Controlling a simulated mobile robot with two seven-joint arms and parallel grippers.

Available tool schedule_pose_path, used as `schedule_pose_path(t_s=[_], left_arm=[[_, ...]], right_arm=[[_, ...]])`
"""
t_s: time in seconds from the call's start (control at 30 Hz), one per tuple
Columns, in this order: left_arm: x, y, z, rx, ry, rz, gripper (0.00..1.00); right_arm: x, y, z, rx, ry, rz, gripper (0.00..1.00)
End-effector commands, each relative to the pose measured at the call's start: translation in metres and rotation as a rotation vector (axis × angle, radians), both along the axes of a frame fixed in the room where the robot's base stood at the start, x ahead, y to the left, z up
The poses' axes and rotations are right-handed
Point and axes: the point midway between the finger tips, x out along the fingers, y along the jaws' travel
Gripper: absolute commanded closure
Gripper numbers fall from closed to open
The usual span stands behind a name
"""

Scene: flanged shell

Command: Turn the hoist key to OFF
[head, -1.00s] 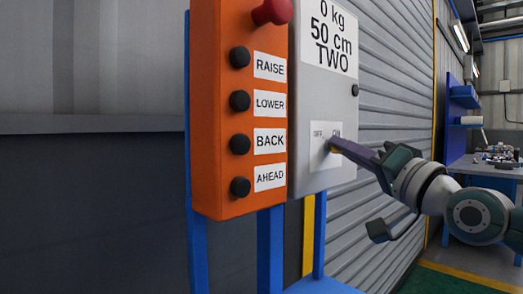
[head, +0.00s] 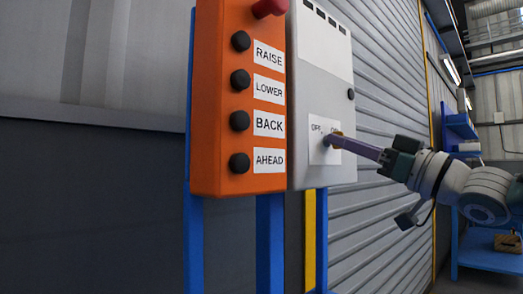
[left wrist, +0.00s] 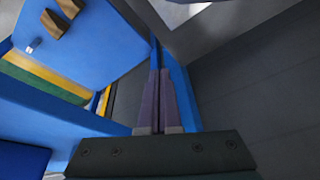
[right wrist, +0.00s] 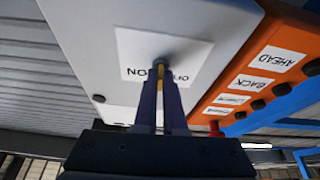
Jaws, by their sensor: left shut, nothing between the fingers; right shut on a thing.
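The hoist key, a small dark key with a yellow part, sits on a white OFF/ON label (head: 324,143) low on the grey box (head: 323,176). My right gripper (head: 330,140) is shut on the key. In the right wrist view the label (right wrist: 133,48) appears upside down, with the shut fingers (right wrist: 163,88) in front of it and a yellow piece between them. The fingers hide much of the key, so I cannot tell its exact angle. My left gripper (left wrist: 158,75) is shut and empty in the left wrist view, away from the box.
An orange button box (head: 213,120) with RAISE, LOWER, BACK and AHEAD labels and a red knob (head: 268,7) stands left of the grey box. Blue posts (head: 270,240) carry both boxes. Ribbed wall panels lie behind.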

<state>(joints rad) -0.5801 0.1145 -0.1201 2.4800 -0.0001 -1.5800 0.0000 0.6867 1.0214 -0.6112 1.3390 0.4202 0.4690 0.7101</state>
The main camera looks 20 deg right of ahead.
Motion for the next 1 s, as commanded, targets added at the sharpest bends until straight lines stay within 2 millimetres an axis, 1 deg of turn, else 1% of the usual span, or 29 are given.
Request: schedule_pose_path(t_s=[0.3,0.6,0.8,1.0], left_arm=[[0.0000,0.0000,0.0032,0.000,0.000,0.000,1.00],[0.0001,0.0011,0.0035,0.004,-0.001,-0.003,1.00],[0.0001,0.0022,0.0033,0.009,0.000,-0.005,1.00],[0.0000,0.0025,0.0032,0.009,0.000,-0.006,1.00]], right_arm=[[0.0010,-0.0019,0.0015,-0.278,-0.114,-0.002,1.00],[0.0012,-0.0024,0.0015,-0.497,-0.206,-0.001,1.00],[0.0011,-0.0025,0.0018,-0.592,-0.247,0.000,1.00],[0.0012,-0.0023,0.0016,-0.647,-0.269,0.000,1.00]])
